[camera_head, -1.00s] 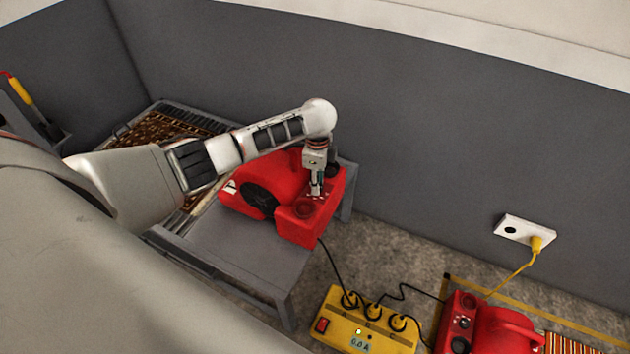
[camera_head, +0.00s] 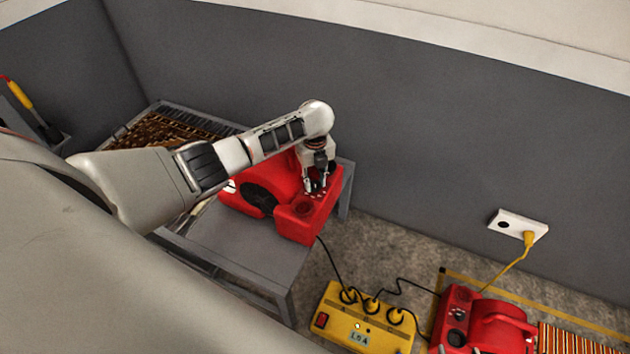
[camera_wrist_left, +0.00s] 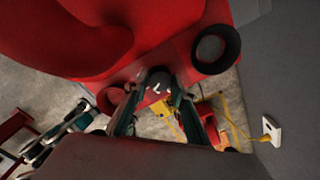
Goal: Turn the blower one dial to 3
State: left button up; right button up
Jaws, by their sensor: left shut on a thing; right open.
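The red blower (camera_head: 275,188) sits on a grey table. My left gripper (camera_head: 317,187) points down at the control panel on its right side. In the left wrist view, my left gripper (camera_wrist_left: 162,105) has its fingers on either side of a small dark dial (camera_wrist_left: 157,82) with a white mark, and is shut on it. The dial's numbers are too small to read and partly hidden.
A yellow power box (camera_head: 362,322) with a display and several black plugs lies on the floor. A second red blower (camera_head: 487,325) is right of it. A white wall socket (camera_head: 518,225) holds a yellow plug. A grey wall (camera_head: 420,130) stands close behind the table.

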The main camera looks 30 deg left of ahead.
pick_arm(q)
jog(key=m, duration=0.5)
jog(key=shift+s+f+m, duration=0.1)
jog(key=shift+f+m, duration=0.05)
jog(key=shift+m, duration=0.15)
jog(key=m+b, duration=0.1)
jog(key=m, duration=0.2)
jog(key=shift+m, duration=1.2)
jog(key=o, duration=1.1)
